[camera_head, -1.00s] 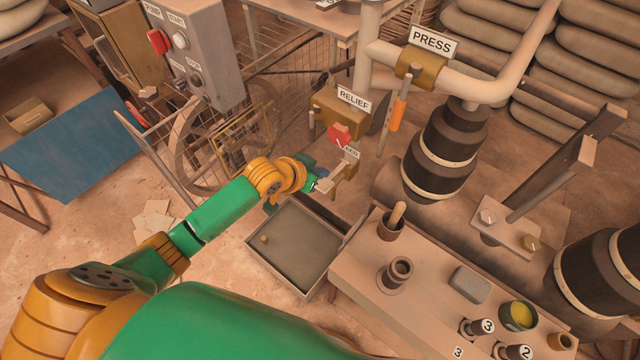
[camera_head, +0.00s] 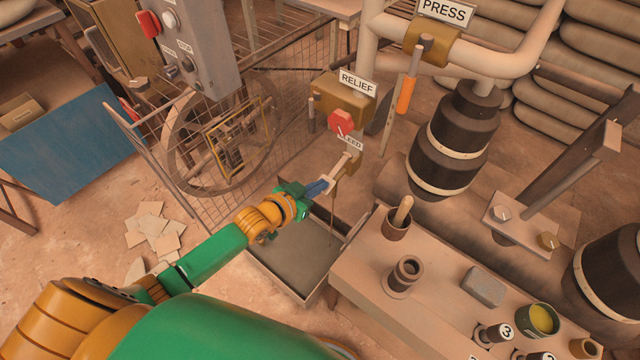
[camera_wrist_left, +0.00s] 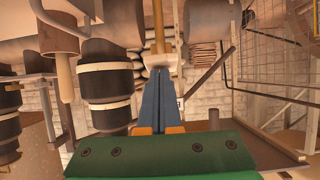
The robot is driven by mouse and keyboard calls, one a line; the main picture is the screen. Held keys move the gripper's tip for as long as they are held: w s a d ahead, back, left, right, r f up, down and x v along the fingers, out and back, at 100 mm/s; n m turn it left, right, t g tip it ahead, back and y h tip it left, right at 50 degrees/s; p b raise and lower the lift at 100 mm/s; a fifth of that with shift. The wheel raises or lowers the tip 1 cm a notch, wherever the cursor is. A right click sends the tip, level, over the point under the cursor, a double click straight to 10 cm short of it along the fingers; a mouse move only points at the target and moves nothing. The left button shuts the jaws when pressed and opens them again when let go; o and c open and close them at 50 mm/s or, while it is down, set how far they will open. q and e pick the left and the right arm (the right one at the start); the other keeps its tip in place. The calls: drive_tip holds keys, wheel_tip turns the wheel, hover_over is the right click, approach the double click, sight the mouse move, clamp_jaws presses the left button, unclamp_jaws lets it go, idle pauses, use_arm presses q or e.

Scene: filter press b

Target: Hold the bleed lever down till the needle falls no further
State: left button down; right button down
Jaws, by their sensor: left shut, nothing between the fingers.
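The bleed lever (camera_head: 339,169) is a pale bar under the red relief knob (camera_head: 340,123), below a small, partly covered label (camera_head: 351,144). It slants down toward my left gripper (camera_head: 318,188). That gripper is shut and empty, its blue fingertips at the lever's lower end. In the left wrist view my shut fingers (camera_wrist_left: 160,100) meet a pale block (camera_wrist_left: 160,61) on a brass-coloured rod; I cannot tell how hard they press. A thin dark line (camera_head: 331,225) drops from below the lever toward the tray. No gauge needle is visible. My right gripper is out of view.
An open tray (camera_head: 268,272) stands on the floor below the lever. A bench (camera_head: 372,292) with cups and numbered bottles is at the right. A wire fence (camera_head: 188,190) is behind my arm. An orange-handled lever (camera_head: 406,95) hangs from the pipe.

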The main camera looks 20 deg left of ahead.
use_arm(q)
drive_tip(key=shift+s+f, duration=0.1)
drive_tip(key=shift+f, duration=0.65)
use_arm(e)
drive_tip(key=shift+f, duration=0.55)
use_arm(q)
drive_tip(key=shift+f, duration=0.1)
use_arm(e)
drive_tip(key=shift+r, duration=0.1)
